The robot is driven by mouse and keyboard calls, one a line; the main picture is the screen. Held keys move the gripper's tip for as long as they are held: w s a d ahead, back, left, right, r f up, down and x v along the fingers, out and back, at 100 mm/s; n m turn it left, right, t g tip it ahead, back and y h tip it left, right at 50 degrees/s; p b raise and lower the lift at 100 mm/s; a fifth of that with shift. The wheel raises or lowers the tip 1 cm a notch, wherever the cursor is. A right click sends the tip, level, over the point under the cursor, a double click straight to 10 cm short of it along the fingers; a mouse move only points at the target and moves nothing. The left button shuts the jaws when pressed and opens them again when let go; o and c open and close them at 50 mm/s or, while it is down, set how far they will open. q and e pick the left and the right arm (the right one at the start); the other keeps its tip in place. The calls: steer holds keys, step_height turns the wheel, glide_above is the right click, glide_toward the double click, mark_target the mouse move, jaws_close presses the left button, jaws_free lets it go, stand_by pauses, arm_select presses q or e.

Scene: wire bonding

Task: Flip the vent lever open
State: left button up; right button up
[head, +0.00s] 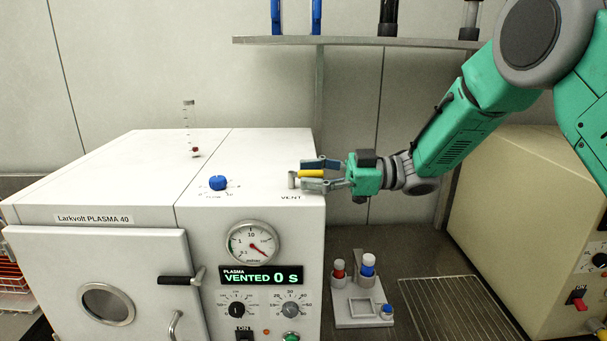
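The white plasma machine (110,175) stands at the left, and its display (261,277) reads "VENTED 0 s". The vent lever (311,173) is yellow and lies on top of the machine near its right edge, above the "VENT" label. A small metal end shows at its left. My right gripper (318,174) reaches in from the right, with one finger behind the lever and one in front of it. The fingers are apart around the yellow part, and I cannot tell whether they touch it. My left gripper is not in view.
A blue knob (218,183) and a clear flow tube (190,128) are on the machine's top. A pressure gauge (252,244) is on its front. A small bottle holder (362,309) and a wire rack (455,308) lie to the right. A cream machine (520,215) and a shelf (350,41) stand behind.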

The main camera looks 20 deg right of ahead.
steer(key=v, duration=1.1)
